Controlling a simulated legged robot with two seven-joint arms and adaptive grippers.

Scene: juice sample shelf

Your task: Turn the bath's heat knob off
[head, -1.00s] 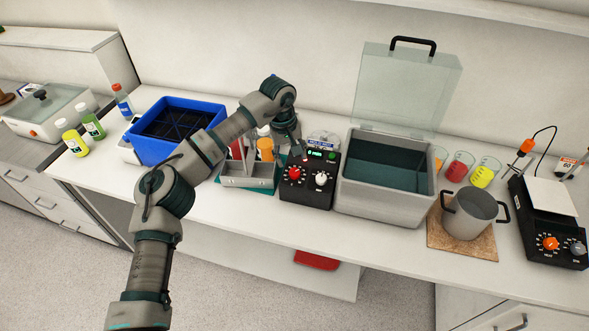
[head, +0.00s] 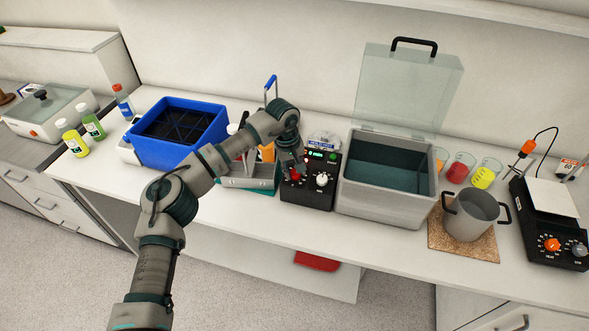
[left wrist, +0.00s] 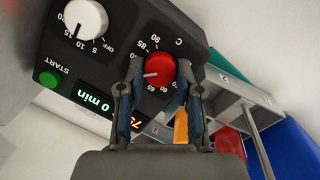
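The red heat knob (head: 296,175) is on the front of the black control box (head: 318,194), left of the grey water bath (head: 385,205). In the left wrist view the red knob (left wrist: 160,72) has a white pointer line towards picture left, within a ring of temperature numbers. My left gripper (head: 293,168) is at the knob. In the left wrist view its two fingers (left wrist: 160,84) stand open on either side of the knob, seemingly with small gaps; contact is unclear. The white timer knob (left wrist: 86,18) and a display (left wrist: 100,102) reading 0 min are beside it. My right gripper is out of view.
A rack (head: 246,182) stands close left of the control box, with a blue crate (head: 165,158) beyond it. The bath's clear lid (head: 405,90) stands open. A metal pot (head: 470,222) on a cork mat and a hotplate (head: 545,245) are further right.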

